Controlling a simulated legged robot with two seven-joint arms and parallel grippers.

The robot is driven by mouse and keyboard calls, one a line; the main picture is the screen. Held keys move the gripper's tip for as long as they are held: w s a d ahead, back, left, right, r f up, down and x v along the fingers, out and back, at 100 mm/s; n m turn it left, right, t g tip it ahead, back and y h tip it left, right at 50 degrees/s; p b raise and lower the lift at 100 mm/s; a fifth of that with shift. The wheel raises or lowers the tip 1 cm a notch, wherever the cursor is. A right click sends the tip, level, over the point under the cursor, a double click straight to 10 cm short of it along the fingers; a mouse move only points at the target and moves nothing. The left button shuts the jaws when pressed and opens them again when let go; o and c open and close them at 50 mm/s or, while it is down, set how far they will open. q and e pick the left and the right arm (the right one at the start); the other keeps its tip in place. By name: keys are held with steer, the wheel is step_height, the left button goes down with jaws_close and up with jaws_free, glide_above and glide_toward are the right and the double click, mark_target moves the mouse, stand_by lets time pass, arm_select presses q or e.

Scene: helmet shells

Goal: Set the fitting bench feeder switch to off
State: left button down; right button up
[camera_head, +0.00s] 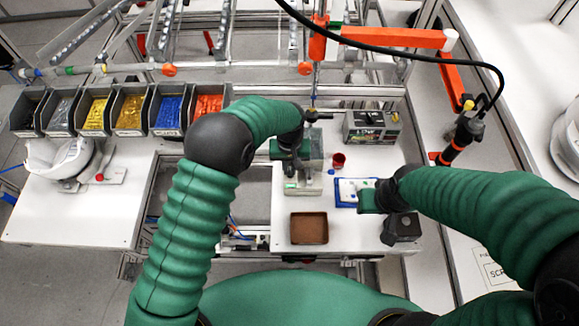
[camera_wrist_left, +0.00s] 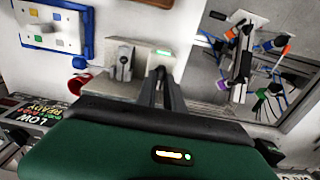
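A pale grey unit (camera_head: 303,184) with a small green light stands on the white bench, mid-view. In the left wrist view it carries a grey lever-like switch (camera_wrist_left: 123,64) on a plate, with a lit green indicator beside it. My left gripper (camera_head: 300,158) is over the back of this unit and partly hides it. In the left wrist view its two fingers (camera_wrist_left: 160,72) are together, just beside the switch, with nothing seen between them; contact cannot be told. My right gripper (camera_head: 368,200) is by a blue-and-white board (camera_head: 346,191); its fingers do not show clearly.
A brown tray (camera_head: 309,228), a red cup (camera_head: 338,160) and a display box (camera_head: 371,127) share the bench. A dark block (camera_head: 402,228) is at the right. Several part bins (camera_head: 130,110) line the back left. An opening in the bench lies left of the unit.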

arm_select(q)
steer(key=shift+s+d, duration=0.1)
steer(key=shift+d, duration=0.05)
arm_select(e)
steer(key=shift+d+f, duration=0.1)
steer(key=shift+d, duration=0.2)
